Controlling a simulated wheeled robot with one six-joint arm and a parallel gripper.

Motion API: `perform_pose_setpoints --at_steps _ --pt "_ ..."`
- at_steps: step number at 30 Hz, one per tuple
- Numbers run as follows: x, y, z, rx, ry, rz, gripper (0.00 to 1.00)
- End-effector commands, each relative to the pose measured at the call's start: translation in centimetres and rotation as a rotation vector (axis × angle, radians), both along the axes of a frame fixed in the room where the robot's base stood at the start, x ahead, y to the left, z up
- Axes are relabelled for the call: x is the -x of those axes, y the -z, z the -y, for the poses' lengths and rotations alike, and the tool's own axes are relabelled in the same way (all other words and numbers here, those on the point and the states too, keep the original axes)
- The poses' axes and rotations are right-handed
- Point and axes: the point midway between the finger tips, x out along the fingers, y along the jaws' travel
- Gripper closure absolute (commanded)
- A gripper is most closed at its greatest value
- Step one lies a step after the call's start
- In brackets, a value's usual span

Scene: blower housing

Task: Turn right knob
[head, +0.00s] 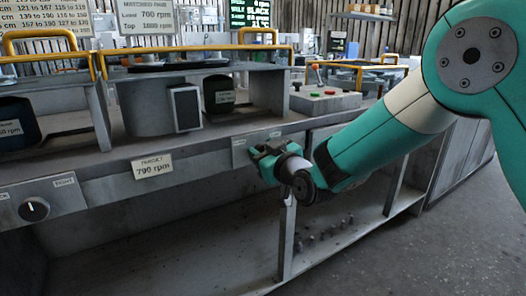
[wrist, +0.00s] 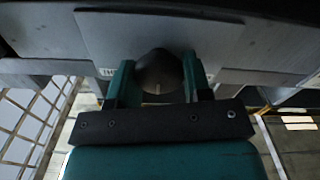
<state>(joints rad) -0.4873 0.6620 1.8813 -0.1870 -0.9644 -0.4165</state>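In the wrist view a dark round knob (wrist: 160,72) with a pale pointer mark on its lower edge sits on a grey panel. My gripper (wrist: 159,82) has one finger on each side of this knob, and the fingers look to be against its edges with no clear gap. In the head view my gripper (head: 265,150) is at the front panel of the bench and hides the knob there. A second black knob (head: 34,208) with a white pointer is on a plate at the far left, clear of my gripper.
A sign reading 790 rpm (head: 152,166) hangs on the bench front (head: 200,160). A grey blower housing (head: 150,105) and a control box (head: 325,101) with red and green buttons stand on top. Small pieces lie on the lower shelf (head: 240,250). Floor (head: 450,240) is open at the right.

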Motion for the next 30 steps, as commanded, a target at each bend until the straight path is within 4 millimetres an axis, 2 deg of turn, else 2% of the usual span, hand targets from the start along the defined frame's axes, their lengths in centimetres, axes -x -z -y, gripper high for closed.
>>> perform_pose_setpoints --at_steps 14,30 --pt "0.06 0.04 -0.03 -0.056 -0.002 -0.038 0.79" --pt "-0.03 0.02 0.1 -0.429 -0.002 -0.291 0.79"
